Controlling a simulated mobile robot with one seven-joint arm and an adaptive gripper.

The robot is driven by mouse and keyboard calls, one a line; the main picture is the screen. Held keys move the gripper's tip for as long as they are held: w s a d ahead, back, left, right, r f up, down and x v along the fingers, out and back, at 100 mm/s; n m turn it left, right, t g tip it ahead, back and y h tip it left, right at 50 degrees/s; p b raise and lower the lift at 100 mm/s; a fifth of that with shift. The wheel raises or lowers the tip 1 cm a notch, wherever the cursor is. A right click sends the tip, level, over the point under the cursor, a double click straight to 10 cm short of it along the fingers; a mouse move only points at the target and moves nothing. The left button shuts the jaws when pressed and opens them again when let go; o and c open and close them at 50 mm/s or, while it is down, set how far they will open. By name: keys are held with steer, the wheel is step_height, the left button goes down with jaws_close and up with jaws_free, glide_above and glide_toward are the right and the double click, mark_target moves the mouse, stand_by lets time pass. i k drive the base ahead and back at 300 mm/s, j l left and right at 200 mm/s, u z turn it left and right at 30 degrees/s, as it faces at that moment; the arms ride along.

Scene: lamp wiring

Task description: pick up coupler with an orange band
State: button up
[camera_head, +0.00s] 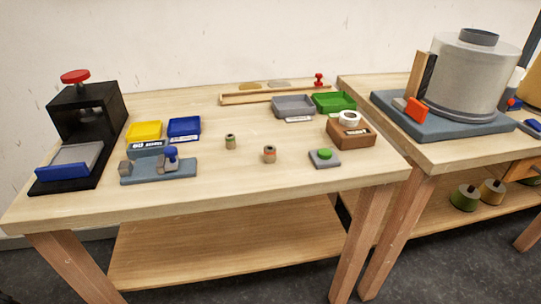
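The coupler with an orange band (269,154) is a small tan cylinder standing upright on the wooden table, right of the table's middle. Its band shows around its body. A similar small cylinder with a greenish band (230,142) stands upright a little to its left and farther back, apart from it. My gripper does not show in the head view.
A blue-grey fixture (158,170) and black press (82,125) stand at the left. A green button on a grey base (323,158) and a brown box (351,133) are at the right. Trays (293,105) sit behind. The table front (230,188) is clear.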

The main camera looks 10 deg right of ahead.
mark_target(269, 151)
steer(key=j+z, duration=0.15)
steer(key=z, duration=0.25)
steer(key=j+z, duration=0.15)
steer(key=z, duration=0.25)
steer(key=j+z, duration=0.15)
steer(key=z, duration=0.3)
steer(key=j+z, duration=0.1)
steer(key=z, duration=0.3)
steer(key=k, duration=0.05)
